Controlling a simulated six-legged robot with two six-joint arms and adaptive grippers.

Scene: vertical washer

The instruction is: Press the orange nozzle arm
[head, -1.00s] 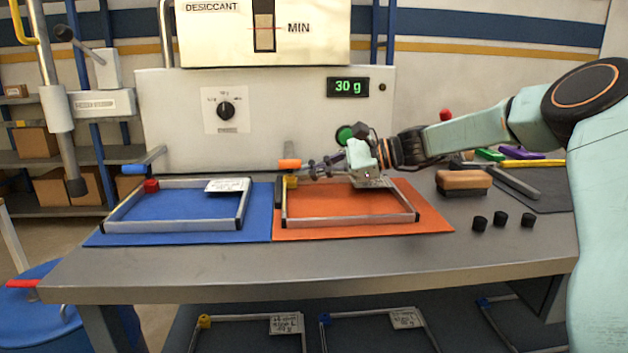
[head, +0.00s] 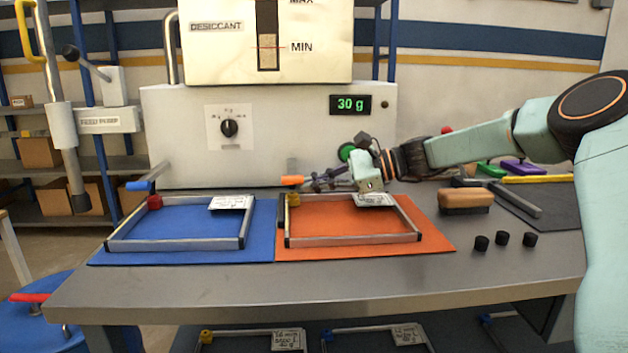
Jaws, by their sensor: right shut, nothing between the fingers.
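The orange nozzle arm (head: 291,181) sticks out from the front of the white dispenser (head: 290,130), above the orange mat (head: 435,228). My right gripper (head: 312,184) reaches in from the right just above the mat's back part. Its fingers are shut and empty, with the tips at the right side of the orange end. I cannot tell whether they touch it. My left gripper is not in view.
A metal frame (head: 352,241) with a yellow block and a label lies on the orange mat below my gripper. A blue nozzle arm (head: 138,186) is at left, above a blue mat (head: 180,256). A brush (head: 465,200) and black caps (head: 502,239) lie right.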

